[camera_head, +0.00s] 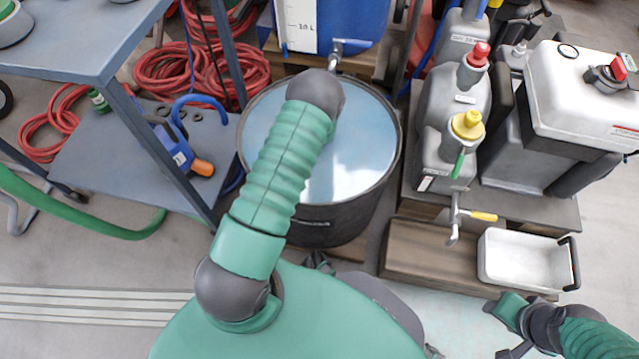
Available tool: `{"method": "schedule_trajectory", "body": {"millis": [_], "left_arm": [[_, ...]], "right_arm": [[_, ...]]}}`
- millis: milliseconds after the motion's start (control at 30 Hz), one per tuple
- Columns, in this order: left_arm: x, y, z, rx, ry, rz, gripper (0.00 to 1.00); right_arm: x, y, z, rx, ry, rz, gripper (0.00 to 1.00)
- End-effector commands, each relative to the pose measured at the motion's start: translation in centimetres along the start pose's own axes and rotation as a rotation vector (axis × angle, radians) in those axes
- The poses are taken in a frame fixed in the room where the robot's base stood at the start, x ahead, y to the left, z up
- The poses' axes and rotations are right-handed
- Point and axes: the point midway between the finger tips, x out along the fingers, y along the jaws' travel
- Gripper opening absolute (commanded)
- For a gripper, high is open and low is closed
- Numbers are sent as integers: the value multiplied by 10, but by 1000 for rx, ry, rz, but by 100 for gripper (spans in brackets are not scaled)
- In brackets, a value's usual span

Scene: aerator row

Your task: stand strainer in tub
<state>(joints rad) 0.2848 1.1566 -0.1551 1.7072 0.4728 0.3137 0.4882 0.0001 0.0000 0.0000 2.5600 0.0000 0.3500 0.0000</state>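The round black tub (325,228) stands in the middle, filled with pale blue, reflecting water (350,150). I cannot make out a strainer in this view. My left arm reaches up over the tub's near left side, its dark joint above the water; it covers part of the rim and water. I cannot see a gripper on that arm.
A grey shelf cart (85,40) with a blue-orange tool (180,150) stands left; red hoses (165,70) lie behind. Right are grey canisters (455,120) and a white tank (585,100). A tap (455,215) is above a wooden step (425,255) beside a white tray (520,262).

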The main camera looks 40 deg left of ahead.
Motion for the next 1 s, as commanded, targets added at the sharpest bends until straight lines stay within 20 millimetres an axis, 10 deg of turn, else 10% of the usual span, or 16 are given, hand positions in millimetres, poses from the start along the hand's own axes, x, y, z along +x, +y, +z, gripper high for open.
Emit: {"method": "schedule_trajectory", "body": {"millis": [700, 733, 1000], "left_arm": [[10, 0, 0, 0, 0, 0, 12], [10, 0, 0, 0, 0, 0, 73], [10, 0, 0, 0, 0, 0, 96]], "right_arm": [[5, 0, 1, 0, 0, 0, 43], [5, 0, 1, 0, 0, 0, 43], [4, 0, 1, 0, 0, 0, 43]]}}
